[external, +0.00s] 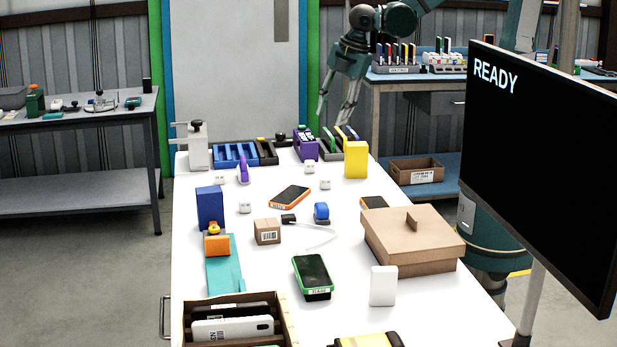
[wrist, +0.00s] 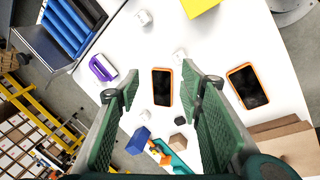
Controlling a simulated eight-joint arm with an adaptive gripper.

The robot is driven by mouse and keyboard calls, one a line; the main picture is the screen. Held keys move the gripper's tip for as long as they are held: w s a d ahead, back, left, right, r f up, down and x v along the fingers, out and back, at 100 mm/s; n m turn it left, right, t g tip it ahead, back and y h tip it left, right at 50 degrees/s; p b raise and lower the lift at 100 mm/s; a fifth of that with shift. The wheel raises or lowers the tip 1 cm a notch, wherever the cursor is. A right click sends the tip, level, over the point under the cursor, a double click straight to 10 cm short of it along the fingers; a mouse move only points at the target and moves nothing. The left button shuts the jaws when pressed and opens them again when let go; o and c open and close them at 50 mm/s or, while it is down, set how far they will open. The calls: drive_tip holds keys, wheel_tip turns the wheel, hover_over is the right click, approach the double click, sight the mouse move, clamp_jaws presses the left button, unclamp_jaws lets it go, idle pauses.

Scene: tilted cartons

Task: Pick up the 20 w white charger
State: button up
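Several small white charger cubes stand on the white table. In the external view one (external: 309,167) is near the back, one (external: 325,184) is just in front of it, and one (external: 245,207) is left of centre. In the wrist view they show at the top (wrist: 143,17), by the right fingertip (wrist: 178,56) and below the orange phone (wrist: 145,115). Their wattage marks are too small to read. My gripper (external: 333,121) hangs above the back of the table, fingers apart and empty; it also shows in the wrist view (wrist: 162,70).
An orange phone (external: 290,197) lies mid-table. A yellow box (external: 356,160), purple holder (external: 305,146) and blue rack (external: 236,154) stand at the back. A lidded carton (external: 413,238) is at right, a small carton (external: 267,232) at centre. A monitor (external: 540,170) stands at the right.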

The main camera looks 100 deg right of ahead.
sight(310, 161)
drive_tip(key=w+d+f+n+g, duration=0.1)
drive_tip(key=d+f+n, duration=0.1)
drive_tip(key=d+f, duration=0.1)
drive_tip(key=w+d+f+n+g, duration=0.1)
drive_tip(key=w+d+f+n, duration=0.1)
drive_tip(key=d+f, duration=0.2)
drive_tip(key=w+d+f+n+g, duration=0.1)
drive_tip(key=d+f+n, duration=0.2)
drive_tip(key=d+f, duration=0.1)
drive_tip(key=shift+w+f+p, duration=0.3)
drive_tip(key=shift+f+p, duration=0.1)
drive_tip(key=shift+f, duration=0.5)
drive_tip(key=shift+d+f, duration=0.2)
drive_tip(key=shift+f, duration=1.05)
drive_tip(key=shift+d+f+b, duration=0.2)
drive_tip(key=shift+f+b, duration=0.05)
drive_tip(key=shift+f, duration=1.05)
drive_tip(key=shift+d+f+b, duration=0.2)
drive_tip(key=shift+f, duration=1.1)
drive_tip(key=shift+c, duration=0.3)
